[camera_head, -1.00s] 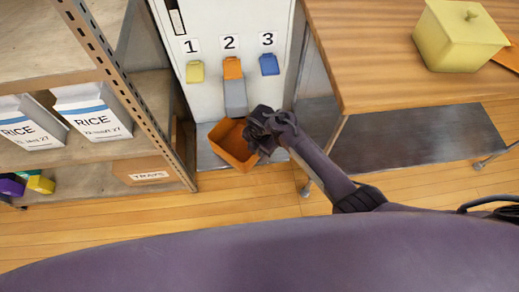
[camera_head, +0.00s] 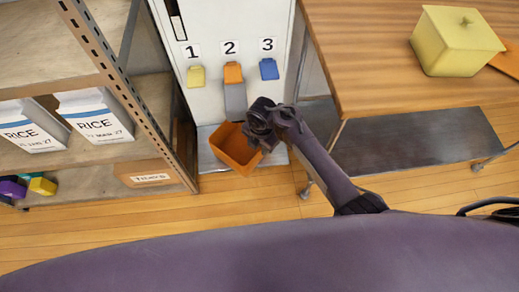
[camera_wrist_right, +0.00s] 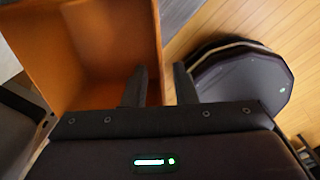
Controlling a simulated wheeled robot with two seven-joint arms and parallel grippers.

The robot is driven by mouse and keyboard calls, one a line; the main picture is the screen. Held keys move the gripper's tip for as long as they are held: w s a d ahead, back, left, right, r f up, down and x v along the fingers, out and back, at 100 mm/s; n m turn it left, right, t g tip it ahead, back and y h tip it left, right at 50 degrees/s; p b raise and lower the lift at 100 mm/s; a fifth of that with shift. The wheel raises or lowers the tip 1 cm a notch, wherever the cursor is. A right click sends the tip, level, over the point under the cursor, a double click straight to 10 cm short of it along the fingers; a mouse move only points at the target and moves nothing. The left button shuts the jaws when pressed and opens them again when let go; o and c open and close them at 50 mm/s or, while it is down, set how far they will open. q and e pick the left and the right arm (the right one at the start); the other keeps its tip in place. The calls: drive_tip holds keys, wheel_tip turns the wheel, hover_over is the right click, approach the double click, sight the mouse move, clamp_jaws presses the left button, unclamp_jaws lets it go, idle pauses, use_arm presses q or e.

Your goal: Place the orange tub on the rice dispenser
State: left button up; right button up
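The orange tub (camera_head: 232,154) is open-topped and looks empty. It sits slightly turned on the grey ledge at the foot of the white rice dispenser (camera_head: 208,100), below the grey chute (camera_head: 235,97) under number 2. My right gripper (camera_head: 256,140) is at the tub's right side. In the right wrist view, the fingers (camera_wrist_right: 160,86) are apart, one inside the tub (camera_wrist_right: 95,60) and one outside, with its wall between them. A gap shows beside the wall. My left gripper is not in view.
A shelf (camera_head: 90,172) with rice bags (camera_head: 95,115) and a labelled box (camera_head: 150,175) stands left. A wooden table (camera_head: 370,50) with a yellow lidded pot (camera_head: 455,45) stands right. Yellow (camera_head: 196,76), orange (camera_head: 233,72) and blue (camera_head: 269,69) levers are above the tub.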

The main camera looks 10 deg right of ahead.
wheel_tip(320, 180, up, 7)
drive_tip(key=p, duration=0.1)
drive_tip(key=shift+f, duration=0.15)
drive_tip(key=shift+s+d, duration=0.1)
idle(0.3)
